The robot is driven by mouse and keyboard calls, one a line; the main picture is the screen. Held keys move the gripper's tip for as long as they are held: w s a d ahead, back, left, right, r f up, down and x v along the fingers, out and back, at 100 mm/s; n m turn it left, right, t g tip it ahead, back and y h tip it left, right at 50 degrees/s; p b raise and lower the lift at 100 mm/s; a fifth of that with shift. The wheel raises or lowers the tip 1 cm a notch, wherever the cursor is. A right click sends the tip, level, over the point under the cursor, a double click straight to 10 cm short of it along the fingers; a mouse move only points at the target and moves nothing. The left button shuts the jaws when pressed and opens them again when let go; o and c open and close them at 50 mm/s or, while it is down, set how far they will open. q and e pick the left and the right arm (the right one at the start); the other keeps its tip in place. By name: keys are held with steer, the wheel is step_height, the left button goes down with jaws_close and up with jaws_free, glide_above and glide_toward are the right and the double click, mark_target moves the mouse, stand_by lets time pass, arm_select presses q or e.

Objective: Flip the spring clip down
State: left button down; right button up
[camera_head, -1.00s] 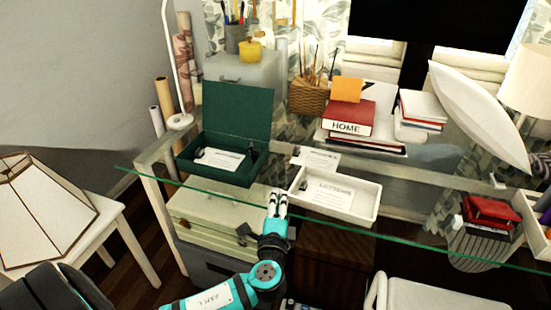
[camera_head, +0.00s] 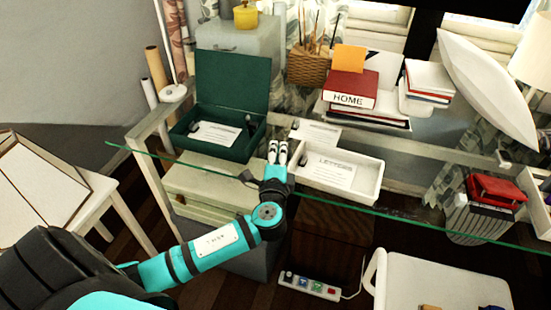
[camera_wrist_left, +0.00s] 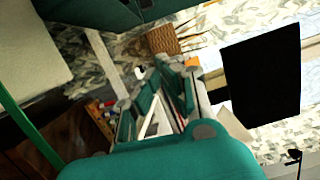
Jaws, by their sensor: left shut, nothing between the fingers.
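The open green box (camera_head: 219,142) stands on the glass desk with its lid up and a paper card (camera_head: 215,133) inside. A small dark part (camera_head: 250,124) at its right inner side may be the spring clip; it is too small to tell its position. Part of the green box (camera_wrist_left: 90,12) also shows at the top of the left wrist view, with a small grey metal part (camera_wrist_left: 145,5) at its edge. My left gripper (camera_head: 278,148) is shut and empty, just right of the box and beside the white letter tray. My right gripper is not in view.
The white letter tray (camera_head: 374,188) stands right of my gripper. A wicker basket (camera_head: 308,68) and a red book (camera_head: 350,90) are behind. The green glass edge (camera_head: 420,218) runs along the front. A power strip (camera_head: 310,287) lies below.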

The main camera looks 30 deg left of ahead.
mark_target(251, 127)
arm_select(q)
steer(key=x, duration=0.4)
steer(key=shift+b, duration=0.35)
steer(key=a, duration=0.3)
steer(key=shift+a+r+p, duration=0.1)
steer(key=shift+a+p, duration=0.05)
steer(key=shift+p, duration=0.15)
steer(key=shift+s+a, duration=0.1)
steer(key=shift+a, duration=0.4)
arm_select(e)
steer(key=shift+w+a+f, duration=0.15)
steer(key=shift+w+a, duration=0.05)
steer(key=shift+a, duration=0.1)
arm_select(q)
steer(key=shift+a+r+n, duration=0.15)
steer(key=shift+r+n, duration=0.15)
steer(key=shift+n, duration=0.3)
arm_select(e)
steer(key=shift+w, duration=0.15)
